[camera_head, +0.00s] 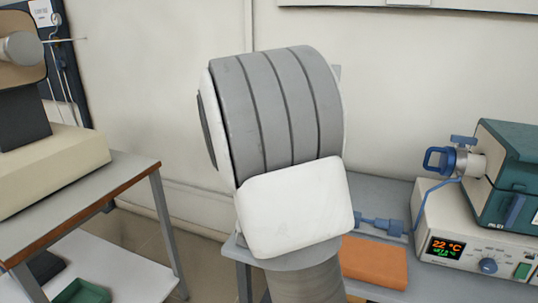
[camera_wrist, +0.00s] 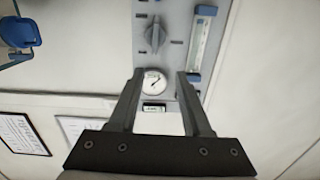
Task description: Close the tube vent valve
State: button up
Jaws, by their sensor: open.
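In the head view a teal tube furnace (camera_head: 510,170) stands at the right, with a metal tube end (camera_head: 470,163) on its left side. A blue T-shaped handle (camera_head: 463,140) sits on top of that end and a blue looped part (camera_head: 436,160) beside it. I cannot tell for certain which is the vent valve. My gripper (camera_wrist: 160,75) is open and empty in the wrist view, pointing at a grey wall panel. Between and beyond its fingers are a round gauge (camera_wrist: 154,82) and a grey knob (camera_wrist: 155,36). My gripper is hidden in the head view.
A controller (camera_head: 475,240) with a lit display is below the furnace. An orange block (camera_head: 375,262) and a blue fitting (camera_head: 382,224) lie on the grey bench. A table (camera_head: 135,170) with a cream device (camera_head: 50,170) stands left. A flow meter (camera_wrist: 199,45) is on the panel.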

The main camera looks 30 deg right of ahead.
jog(key=b+x, duration=0.1)
jog(key=x, duration=1.6)
jog(key=shift+s+d+r+h+b, duration=0.2)
jog(key=shift+d+r+h+b, duration=0.15)
jog(key=shift+d, duration=0.25)
grip_shut()
